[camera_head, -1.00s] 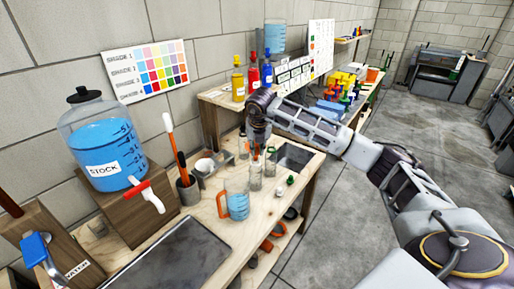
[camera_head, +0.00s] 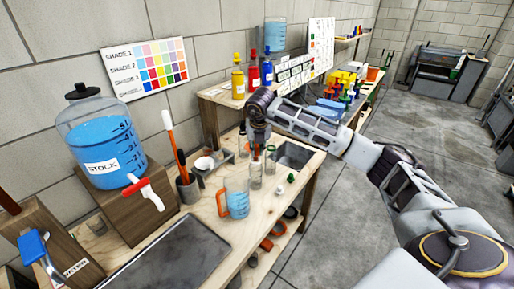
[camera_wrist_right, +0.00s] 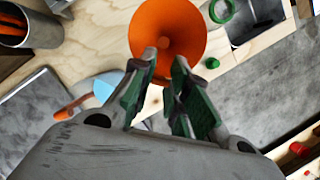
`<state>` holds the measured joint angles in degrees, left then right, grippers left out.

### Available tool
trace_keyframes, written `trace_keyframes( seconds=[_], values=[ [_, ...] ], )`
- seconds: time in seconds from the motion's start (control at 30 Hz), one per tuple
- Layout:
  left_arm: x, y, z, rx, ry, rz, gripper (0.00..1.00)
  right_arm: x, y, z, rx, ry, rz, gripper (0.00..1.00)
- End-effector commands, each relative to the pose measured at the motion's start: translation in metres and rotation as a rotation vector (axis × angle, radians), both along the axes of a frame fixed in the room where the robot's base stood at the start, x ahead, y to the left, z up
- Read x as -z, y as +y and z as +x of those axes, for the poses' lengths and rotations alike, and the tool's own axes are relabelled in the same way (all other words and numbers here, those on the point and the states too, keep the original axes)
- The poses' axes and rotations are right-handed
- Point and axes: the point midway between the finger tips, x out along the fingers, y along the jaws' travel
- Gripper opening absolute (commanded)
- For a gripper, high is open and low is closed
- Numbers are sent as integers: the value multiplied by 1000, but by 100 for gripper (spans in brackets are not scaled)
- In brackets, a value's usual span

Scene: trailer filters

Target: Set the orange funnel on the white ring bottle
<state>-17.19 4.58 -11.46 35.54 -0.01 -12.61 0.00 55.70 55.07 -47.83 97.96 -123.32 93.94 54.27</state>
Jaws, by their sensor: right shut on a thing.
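My right gripper (camera_head: 257,147) hangs over the bottles on the wooden bench, pointing down. In the right wrist view its green-padded fingers (camera_wrist_right: 180,68) are shut on the orange funnel (camera_wrist_right: 166,30), whose wide mouth faces the camera. In the head view the funnel is mostly hidden by the gripper. A clear bottle (camera_head: 256,177) stands upright just below the gripper; I cannot make out a white ring on it. A bottle with a green ring (camera_head: 270,166) stands beside it and its ring shows in the wrist view (camera_wrist_right: 220,12). My left gripper is out of view.
A blue-filled jug with an orange handle (camera_head: 236,198) stands close in front of the bottles. A tool cup (camera_head: 188,188), a stock jar (camera_head: 102,143) and a metal tray (camera_head: 175,255) are to the left. A sunken basin (camera_head: 294,155) lies to the right.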

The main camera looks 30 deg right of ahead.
Motion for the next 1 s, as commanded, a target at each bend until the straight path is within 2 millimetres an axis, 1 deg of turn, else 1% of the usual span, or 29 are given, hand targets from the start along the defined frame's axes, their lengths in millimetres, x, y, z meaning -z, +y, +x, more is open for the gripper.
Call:
trace_keyframes(
  seconds=[0.17,0.2,0.23,0.63,1.0],
  values=[
    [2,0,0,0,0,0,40,3,0,0,0,0,0,1],
    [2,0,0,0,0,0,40,2,0,0,0,0,0,22],
    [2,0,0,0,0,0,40,2,0,0,0,0,0,26],
    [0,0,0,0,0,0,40,0,0,0,0,0,0,26],
    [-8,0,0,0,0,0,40,-16,2,-5,0,-1,0,26]
  ],
)
